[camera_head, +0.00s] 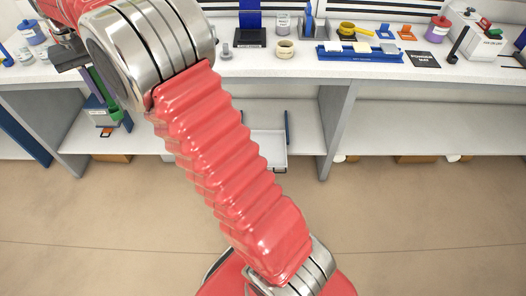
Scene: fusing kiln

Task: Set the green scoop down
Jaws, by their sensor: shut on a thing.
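The green scoop (102,92) is at the left, hanging tilted in front of the worktable's front edge. My gripper (82,67) is above it at the upper left, partly hidden by my arm. It is shut on the upper end of the green scoop. The scoop's lower end overlaps the view of the lower shelf, and I cannot tell how far apart they are.
The white worktable (350,70) runs across the back. It bears a blue tray (360,55), a tape roll (285,49), a yellow scoop (347,28), a dark card (423,60) and several jars. My arm hides the middle.

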